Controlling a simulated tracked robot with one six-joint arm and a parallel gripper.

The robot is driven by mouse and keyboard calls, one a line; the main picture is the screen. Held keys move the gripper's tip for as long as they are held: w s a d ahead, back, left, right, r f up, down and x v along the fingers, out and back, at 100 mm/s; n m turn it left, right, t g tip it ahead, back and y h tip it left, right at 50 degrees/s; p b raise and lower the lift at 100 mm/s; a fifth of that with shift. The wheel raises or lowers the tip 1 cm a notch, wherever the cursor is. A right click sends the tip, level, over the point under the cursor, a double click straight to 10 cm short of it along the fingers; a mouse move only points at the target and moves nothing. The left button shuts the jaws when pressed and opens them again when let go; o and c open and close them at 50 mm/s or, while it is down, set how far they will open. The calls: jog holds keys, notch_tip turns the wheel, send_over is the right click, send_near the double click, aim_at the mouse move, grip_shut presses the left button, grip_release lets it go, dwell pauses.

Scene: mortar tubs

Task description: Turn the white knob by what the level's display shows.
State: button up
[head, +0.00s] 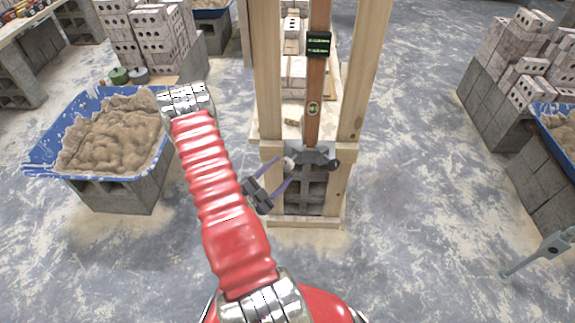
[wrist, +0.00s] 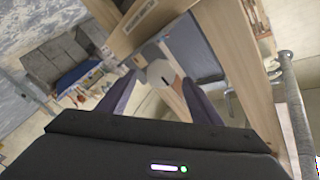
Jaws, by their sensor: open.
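The white knob (head: 289,162) sits on the left of a grey bracket at the foot of the level. In the wrist view the white knob (wrist: 159,72) shows a dark pointer mark and lies between and just beyond my fingertips. The level (head: 314,80) is a long brown bar standing nearly upright in a wooden frame. Its dark display (head: 318,44) has green characters too small to read. My gripper (head: 285,170) is open, its purple fingers pointing at the knob. I cannot tell whether either finger touches it.
The wooden frame posts (head: 267,70) stand close around the level. A dark round part (head: 334,164) is on the bracket's right side. A blue tub of mortar (head: 50,160) stands on blocks at left. Brick stacks (head: 530,60) stand at right.

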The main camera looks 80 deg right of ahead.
aim_at(286, 166)
jog(key=shift+x, duration=2.55)
jog(key=shift+c, duration=0.3)
